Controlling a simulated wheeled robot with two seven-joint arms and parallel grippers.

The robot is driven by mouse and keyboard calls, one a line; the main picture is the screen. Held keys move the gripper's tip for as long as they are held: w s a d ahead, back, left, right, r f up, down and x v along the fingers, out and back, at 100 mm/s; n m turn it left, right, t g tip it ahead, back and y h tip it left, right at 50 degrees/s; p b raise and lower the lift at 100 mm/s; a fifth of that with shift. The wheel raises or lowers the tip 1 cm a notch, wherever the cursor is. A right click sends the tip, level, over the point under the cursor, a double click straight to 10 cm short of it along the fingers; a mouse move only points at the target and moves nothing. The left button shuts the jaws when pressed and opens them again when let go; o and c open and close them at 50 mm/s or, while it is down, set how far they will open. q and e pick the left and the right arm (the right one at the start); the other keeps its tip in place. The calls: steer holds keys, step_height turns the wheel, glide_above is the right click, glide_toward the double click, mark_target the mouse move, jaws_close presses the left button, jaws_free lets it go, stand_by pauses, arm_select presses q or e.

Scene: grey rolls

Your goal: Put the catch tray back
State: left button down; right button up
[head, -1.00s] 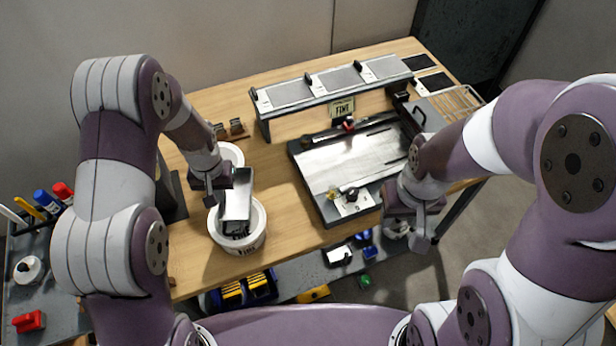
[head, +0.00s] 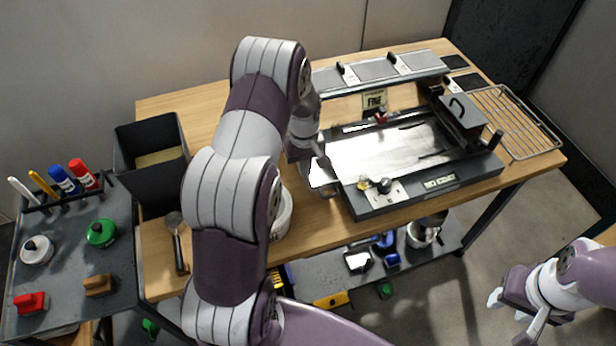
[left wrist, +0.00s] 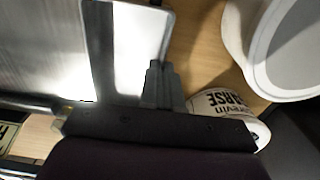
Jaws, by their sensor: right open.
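The catch tray (head: 322,178), a small shiny metal pan, is held by my left gripper (head: 310,160) at the left end of the flat grey machine (head: 420,188). In the left wrist view the tray (left wrist: 143,40) shows its rounded corner beside the machine's bright metal bed (left wrist: 45,50). My left gripper (left wrist: 135,85) is shut on it. My forearm hides part of the bench, and I cannot tell whether the tray touches the machine. My right gripper (head: 512,315) is open and empty, away from the bench at the lower right.
A white tub (head: 282,215) stands left of the machine, partly behind my left arm. A black open bin (head: 150,160) and a brush-like tool (head: 178,245) are further left. A wire rack (head: 515,120) lies at the right. A side cart (head: 70,270) holds markers and small blocks.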

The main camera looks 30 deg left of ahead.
mark_target(306, 178)
arm_select(q)
steer(key=f, duration=0.3)
steer(key=shift+s+d+f, duration=0.15)
steer(key=shift+d+f, duration=0.05)
steer(key=shift+f, duration=0.1)
steer(key=shift+a+f, duration=0.15)
steer(key=shift+f, duration=0.1)
steer(key=c, duration=1.4)
jaws_free()
steer(key=shift+o, duration=0.2)
step_height(306, 178, up, 12)
steer(key=b, duration=0.1)
steer(key=s+d+r+m, duration=0.2)
steer(key=s+d+m, duration=0.3)
steer(key=s+d, duration=0.2)
steer(key=s+d+r+m+t, duration=0.1)
steer(key=s+d+r+m, duration=0.1)
steer(key=s+d+m, duration=0.3)
steer(key=s+d, duration=0.1)
steer(key=s, duration=0.3)
steer(key=shift+s+d+r, duration=0.25)
steer(key=shift+d, duration=0.1)
